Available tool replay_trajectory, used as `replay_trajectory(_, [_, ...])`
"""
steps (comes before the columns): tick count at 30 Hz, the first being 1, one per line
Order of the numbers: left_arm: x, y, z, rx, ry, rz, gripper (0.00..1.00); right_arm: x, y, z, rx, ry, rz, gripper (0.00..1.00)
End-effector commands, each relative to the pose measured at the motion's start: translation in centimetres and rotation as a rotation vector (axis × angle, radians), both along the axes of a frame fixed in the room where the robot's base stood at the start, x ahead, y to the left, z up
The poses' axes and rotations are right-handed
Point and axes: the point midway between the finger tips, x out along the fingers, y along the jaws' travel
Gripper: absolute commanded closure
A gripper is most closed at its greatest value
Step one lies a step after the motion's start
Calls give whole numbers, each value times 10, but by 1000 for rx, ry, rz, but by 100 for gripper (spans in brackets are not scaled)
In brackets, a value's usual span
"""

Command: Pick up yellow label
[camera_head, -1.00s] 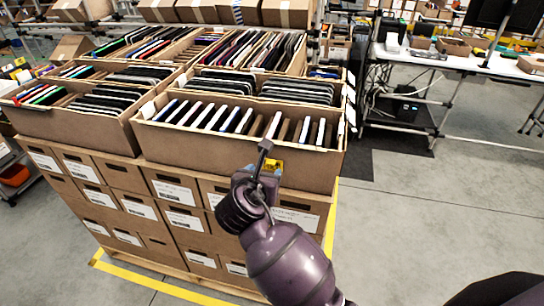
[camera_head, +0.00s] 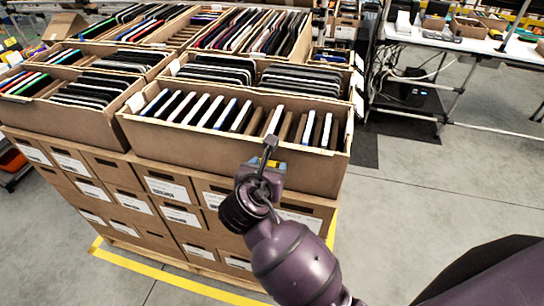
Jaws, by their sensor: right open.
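A small yellow label (camera_head: 274,162) shows at the front face of the near right open carton (camera_head: 210,146), mostly covered by my right gripper. My right gripper (camera_head: 266,160) reaches up from the bottom of the view and is open, in front of that carton's front wall, below its rim. I cannot tell if it touches the label. The fingers are small and partly hidden by the wrist. My left gripper is not in view.
Open cartons filled with upright thin items stand on a stack of closed white-labelled boxes (camera_head: 112,170). Yellow floor tape (camera_head: 175,280) runs around the stack. A white table (camera_head: 470,42) stands at the back right.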

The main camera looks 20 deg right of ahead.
Motion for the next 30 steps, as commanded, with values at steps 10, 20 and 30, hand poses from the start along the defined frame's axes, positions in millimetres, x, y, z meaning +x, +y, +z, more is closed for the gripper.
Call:
replay_trajectory(10, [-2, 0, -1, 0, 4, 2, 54, -1, 0, -1, 1, -1, 0, 44])
replay_trajectory(20, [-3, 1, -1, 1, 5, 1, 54, -1, 0, -1, 1, -1, 0, 91])
replay_trajectory(30, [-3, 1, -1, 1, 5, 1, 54, -1, 0, -1, 1, -1, 0, 91])
